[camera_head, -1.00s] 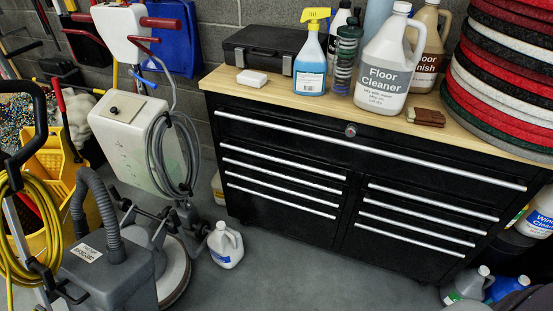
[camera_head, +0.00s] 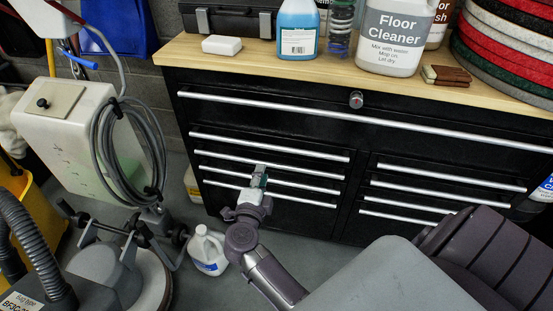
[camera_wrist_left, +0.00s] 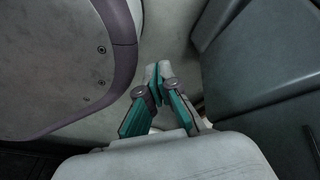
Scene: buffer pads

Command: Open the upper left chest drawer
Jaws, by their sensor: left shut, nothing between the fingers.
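The black chest (camera_head: 360,135) stands below a wooden top, with all its visible drawers closed. A full-width drawer with a long silver handle (camera_head: 350,117) runs across the top. Below it, the upper left drawer's handle (camera_head: 270,146) is the highest of the left column. My right gripper (camera_head: 261,174) is in front of the left column and overlaps lower handles in the picture, below the upper one; its contact and finger opening are unclear. My left gripper (camera_wrist_left: 158,76) shows in the left wrist view, fingertips together and empty, near my own body; no drawer shows there.
Bottles, a sponge-like white block (camera_head: 222,45) and stacked pads (camera_head: 510,45) sit on the top.

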